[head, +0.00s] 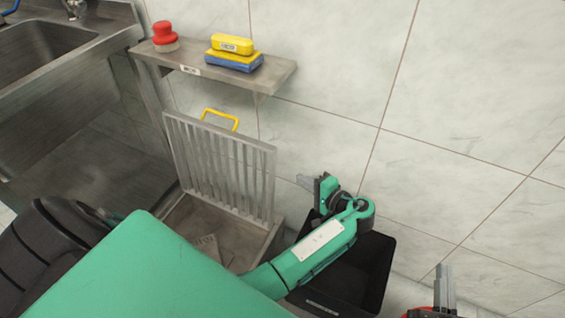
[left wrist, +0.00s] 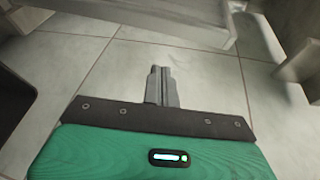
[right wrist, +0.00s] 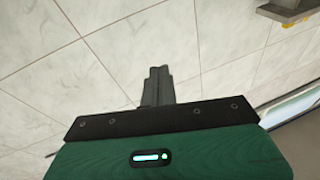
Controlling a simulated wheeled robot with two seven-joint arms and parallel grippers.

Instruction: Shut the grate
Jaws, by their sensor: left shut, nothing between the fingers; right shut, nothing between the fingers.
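The slatted steel grate (head: 270,180) stands open, nearly upright, above a shallow steel basin (head: 190,222) in the head view. A yellow handle (head: 220,116) is at its top edge. The near part of the basin is hidden by my green arm. My left gripper (head: 318,189) is shut and empty, just right of the grate and apart from it; its shut fingers also show in the left wrist view (left wrist: 161,86). My right gripper (head: 445,284) is shut and empty at the lower right, far from the grate; its fingers also show in the right wrist view (right wrist: 157,86).
A black bin (head: 375,262) stands right of the basin, beneath my left arm. A wall shelf (head: 275,78) above the grate holds a red button (head: 165,34) and a yellow and blue block (head: 233,54). A steel sink (head: 50,60) is at the left.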

